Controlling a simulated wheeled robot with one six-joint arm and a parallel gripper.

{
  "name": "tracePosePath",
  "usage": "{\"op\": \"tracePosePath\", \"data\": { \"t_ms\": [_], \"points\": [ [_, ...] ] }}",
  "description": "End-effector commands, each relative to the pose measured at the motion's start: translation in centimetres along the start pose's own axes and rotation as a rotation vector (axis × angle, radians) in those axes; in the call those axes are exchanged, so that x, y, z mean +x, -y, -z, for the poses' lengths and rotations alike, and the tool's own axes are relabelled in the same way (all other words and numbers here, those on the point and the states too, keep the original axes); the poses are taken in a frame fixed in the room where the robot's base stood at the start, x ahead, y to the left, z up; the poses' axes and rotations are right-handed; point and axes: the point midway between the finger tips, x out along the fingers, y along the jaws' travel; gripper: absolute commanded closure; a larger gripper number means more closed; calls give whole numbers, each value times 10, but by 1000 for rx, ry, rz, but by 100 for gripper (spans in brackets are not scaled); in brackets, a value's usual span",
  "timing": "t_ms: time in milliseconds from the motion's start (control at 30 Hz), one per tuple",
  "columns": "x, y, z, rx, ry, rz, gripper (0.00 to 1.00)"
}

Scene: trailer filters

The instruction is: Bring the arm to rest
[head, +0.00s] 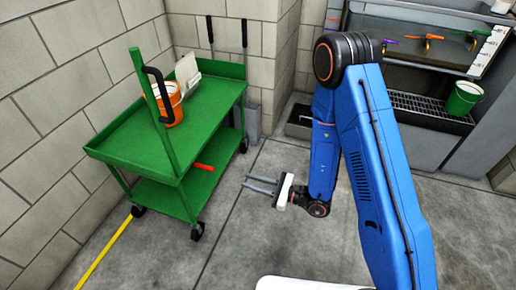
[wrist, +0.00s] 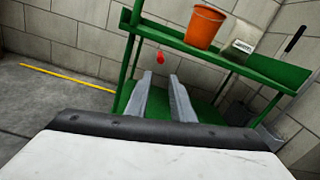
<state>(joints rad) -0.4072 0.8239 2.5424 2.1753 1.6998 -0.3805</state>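My blue arm (head: 385,170) is bent, with its upper joint high and its forearm hanging down. My gripper (head: 261,185) points left toward the green cart (head: 120,140), over the grey floor and apart from the cart. In the wrist view my gripper (wrist: 158,98) shows two grey fingers spread apart with nothing between them. The lower shelf of the green cart (wrist: 205,112) shows beyond the fingers.
The cart holds an orange bucket (head: 168,104) and a white container (head: 187,72). A red-handled object (head: 204,167) is at the lower shelf. A green bucket (head: 463,98) stands on the metal bench (head: 420,108) at right. A yellow line (head: 103,255) crosses the floor.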

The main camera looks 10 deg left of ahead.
Motion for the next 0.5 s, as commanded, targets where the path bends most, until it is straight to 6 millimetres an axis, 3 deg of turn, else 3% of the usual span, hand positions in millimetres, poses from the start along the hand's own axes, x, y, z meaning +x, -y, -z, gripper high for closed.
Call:
{"op": "tracePosePath", "data": {
  "t_ms": [267, 500],
  "points": [
    [0, 0, -12, -11, 13, -21, 78],
    [-8, -7, -71, -81, 73, -154, 78]
  ]
}}
